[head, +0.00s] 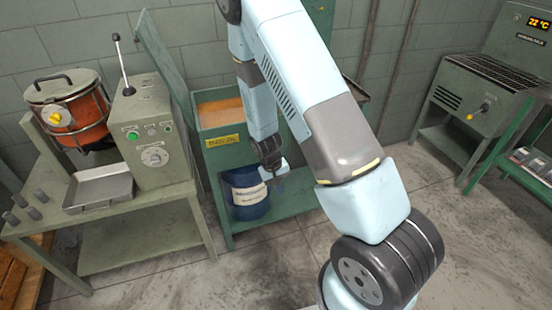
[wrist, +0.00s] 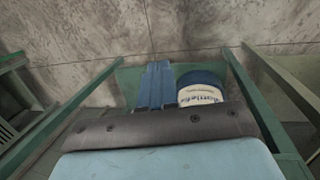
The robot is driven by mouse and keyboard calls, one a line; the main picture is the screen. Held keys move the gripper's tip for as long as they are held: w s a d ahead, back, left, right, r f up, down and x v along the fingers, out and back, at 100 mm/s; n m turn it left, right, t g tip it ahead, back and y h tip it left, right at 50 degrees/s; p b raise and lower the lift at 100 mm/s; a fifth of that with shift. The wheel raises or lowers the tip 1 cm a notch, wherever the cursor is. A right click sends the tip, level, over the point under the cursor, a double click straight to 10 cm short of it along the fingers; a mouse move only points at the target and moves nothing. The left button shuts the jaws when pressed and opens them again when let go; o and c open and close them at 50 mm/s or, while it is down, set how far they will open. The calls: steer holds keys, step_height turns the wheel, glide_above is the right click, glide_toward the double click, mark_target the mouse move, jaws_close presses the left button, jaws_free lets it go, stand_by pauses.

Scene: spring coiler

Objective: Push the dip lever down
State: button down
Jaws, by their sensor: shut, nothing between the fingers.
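An upright lever with a black knob (head: 118,50) rises from the top of the grey-green machine (head: 145,130) on the left bench in the head view. No label on it can be read, so I cannot tell for certain that it is the dip lever. My gripper (head: 277,182) hangs in front of the green tank stand, well to the right of this lever and lower. Its blue fingers (wrist: 157,85) are together and empty in the wrist view. The lever does not show in the wrist view.
An open tank (head: 218,112) with orange contents and a yellow label stands behind my arm, which hides part of it. A blue drum (head: 247,196) sits on its lower shelf.

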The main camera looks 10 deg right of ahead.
steer(key=s+a+r, duration=0.1)
steer(key=s+r, duration=0.7)
steer(key=r, duration=0.2)
steer(key=shift+s+a+r, duration=0.15)
steer(key=shift+a+r, duration=0.2)
steer(key=shift+a, duration=0.05)
steer(key=d+r+t+y, duration=0.2)
steer(key=d+r+t, duration=0.15)
steer(key=r, duration=1.75)
steer(key=s+d+r+m+t, duration=0.1)
steer(key=s+d+r+t, duration=0.2)
steer(key=s+r, duration=1)
step_height(320, 180, up, 3)
steer(key=shift+s+d+r, duration=0.1)
steer(key=shift+s+d, duration=0.05)
steer(key=shift+d, duration=0.45)
steer(key=c, duration=1.8)
jaws_free()
